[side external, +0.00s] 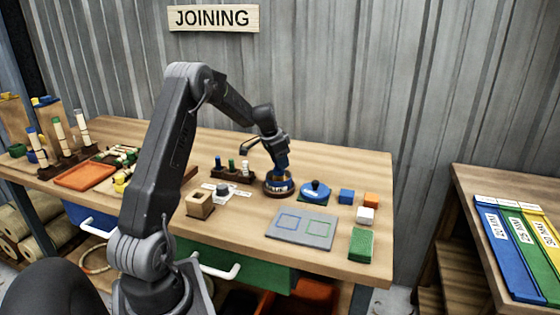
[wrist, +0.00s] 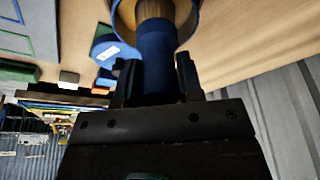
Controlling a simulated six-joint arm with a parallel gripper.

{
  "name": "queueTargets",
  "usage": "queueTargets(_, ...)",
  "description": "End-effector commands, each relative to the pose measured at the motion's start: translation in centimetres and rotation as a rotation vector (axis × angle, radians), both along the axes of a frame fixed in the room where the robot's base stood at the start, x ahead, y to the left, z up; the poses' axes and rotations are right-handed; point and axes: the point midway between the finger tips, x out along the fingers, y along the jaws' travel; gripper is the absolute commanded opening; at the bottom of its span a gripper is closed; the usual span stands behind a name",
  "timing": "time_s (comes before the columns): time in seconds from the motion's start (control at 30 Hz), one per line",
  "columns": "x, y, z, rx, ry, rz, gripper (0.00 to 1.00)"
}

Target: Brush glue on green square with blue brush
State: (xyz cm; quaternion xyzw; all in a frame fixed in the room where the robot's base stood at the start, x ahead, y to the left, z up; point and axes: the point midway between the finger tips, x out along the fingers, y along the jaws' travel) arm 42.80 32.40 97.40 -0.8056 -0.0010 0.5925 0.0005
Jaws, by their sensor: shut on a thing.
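My gripper (side external: 281,157) is shut on the blue brush (side external: 282,166), just above a round glue pot (side external: 278,190) with a blue band. In the wrist view, the brush's blue handle (wrist: 158,52) is between my fingers (wrist: 156,78). Its tan bristles (wrist: 155,10) point into the pot's round opening (wrist: 125,14); the tip is out of sight. The green square (side external: 315,226) is an outline on a grey board (side external: 303,240), in front and to the right of the pot. A blue square outline (side external: 287,221) is beside it.
A blue round lid (side external: 315,189) lies right of the pot. Blue (side external: 346,196), orange (side external: 371,200) and white (side external: 365,214) blocks and a green stack (side external: 361,244) are farther right. A small rack (side external: 232,175) and a wooden block (side external: 200,205) stand left.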

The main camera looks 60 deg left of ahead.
Motion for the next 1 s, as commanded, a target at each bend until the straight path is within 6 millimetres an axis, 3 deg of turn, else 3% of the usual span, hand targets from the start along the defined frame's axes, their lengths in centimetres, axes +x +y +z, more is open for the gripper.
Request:
queueTargets(0.33,0.0,0.0,0.2,-0.002,0.003,-0.001,0.10)
queueTargets(1.0,0.0,0.0,5.5,0.001,-0.001,0.000,0.10)
